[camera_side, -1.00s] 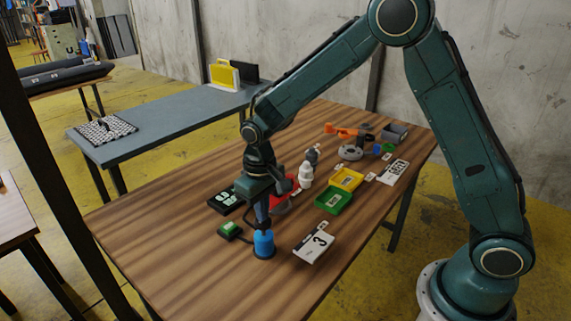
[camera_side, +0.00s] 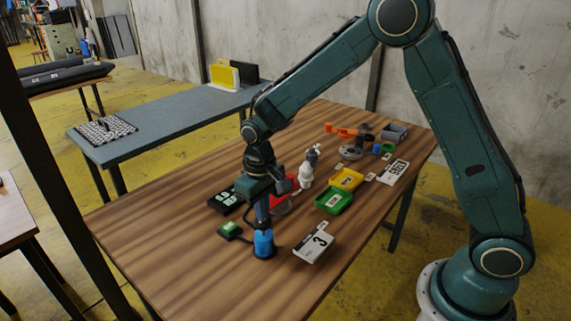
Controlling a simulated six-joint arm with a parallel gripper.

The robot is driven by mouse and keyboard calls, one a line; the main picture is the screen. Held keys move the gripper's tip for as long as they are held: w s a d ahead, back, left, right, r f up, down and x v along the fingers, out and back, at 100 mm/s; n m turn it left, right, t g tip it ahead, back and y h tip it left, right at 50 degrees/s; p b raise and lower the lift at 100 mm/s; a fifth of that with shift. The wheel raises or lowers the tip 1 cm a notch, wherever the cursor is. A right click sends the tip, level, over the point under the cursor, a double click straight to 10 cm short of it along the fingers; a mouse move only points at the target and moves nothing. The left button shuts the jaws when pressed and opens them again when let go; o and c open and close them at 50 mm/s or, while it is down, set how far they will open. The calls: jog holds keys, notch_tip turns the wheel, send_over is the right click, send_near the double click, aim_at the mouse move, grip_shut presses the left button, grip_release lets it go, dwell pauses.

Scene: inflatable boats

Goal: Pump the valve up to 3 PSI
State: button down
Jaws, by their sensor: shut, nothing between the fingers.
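My gripper (camera_side: 263,222) points straight down over a blue cylinder (camera_side: 264,244) with a dark base, near the front of the wooden table. The fingers are shut with nothing between them, and the tips are at the top of the cylinder; I cannot tell if they touch it. A small green-topped device (camera_side: 230,229) lies just left of the cylinder. A dark unit with a lit pale display (camera_side: 225,199) lies behind it; its digits are too small to read. I cannot tell which part is the valve.
A green bin (camera_side: 334,200) and a yellow bin (camera_side: 347,179) stand to the right. A red item (camera_side: 283,193) is partly hidden behind my gripper. A white-and-grey fitting (camera_side: 307,171) stands behind. The table's front left is clear.

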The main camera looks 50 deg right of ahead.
jog(key=shift+f, duration=1.35)
jog(key=shift+r, duration=2.05)
jog(key=shift+f, duration=0.35)
jog(key=shift+f, duration=0.35)
